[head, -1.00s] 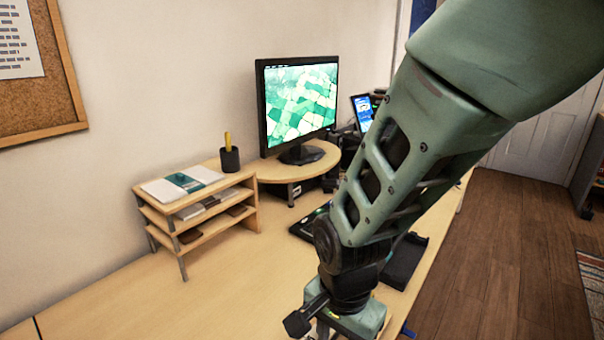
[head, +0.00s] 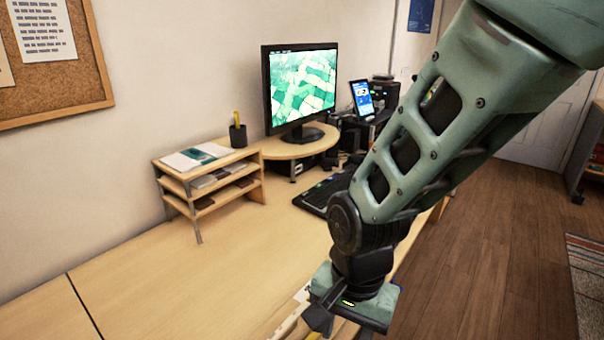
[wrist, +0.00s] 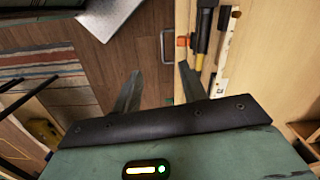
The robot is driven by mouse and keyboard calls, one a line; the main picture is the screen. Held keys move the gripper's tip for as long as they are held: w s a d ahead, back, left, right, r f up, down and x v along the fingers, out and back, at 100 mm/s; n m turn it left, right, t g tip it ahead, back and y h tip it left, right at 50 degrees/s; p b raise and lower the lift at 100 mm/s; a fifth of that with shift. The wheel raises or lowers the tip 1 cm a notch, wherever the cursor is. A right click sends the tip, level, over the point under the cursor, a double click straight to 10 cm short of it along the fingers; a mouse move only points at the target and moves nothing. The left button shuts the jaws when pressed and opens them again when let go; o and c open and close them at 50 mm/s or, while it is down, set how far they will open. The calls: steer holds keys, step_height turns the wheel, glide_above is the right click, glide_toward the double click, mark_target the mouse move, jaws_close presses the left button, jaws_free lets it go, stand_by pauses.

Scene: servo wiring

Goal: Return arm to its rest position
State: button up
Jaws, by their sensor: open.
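My gripper (wrist: 160,88) shows in the wrist view with its two fingers spread apart and nothing between them. Wooden floor and the pale edge of a desk lie beyond the fingertips. In the head view my green arm reaches down from the upper right, and its wrist end is over the front edge of the desk.
The desk (head: 170,275) has clear room at its front left. A keyboard (head: 322,195), a monitor (head: 300,88) and a tiered paper shelf (head: 210,185) stand farther back. Wooden floor (head: 490,240) is open on the right.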

steer(key=s+d+r+n, duration=0.7)
steer(key=s+r+n, duration=0.1)
steer(key=n, duration=0.5)
steer(key=shift+s+d+r+t, duration=0.25)
steer(key=shift+s+d+t, duration=0.05)
steer(key=shift+s, duration=0.3)
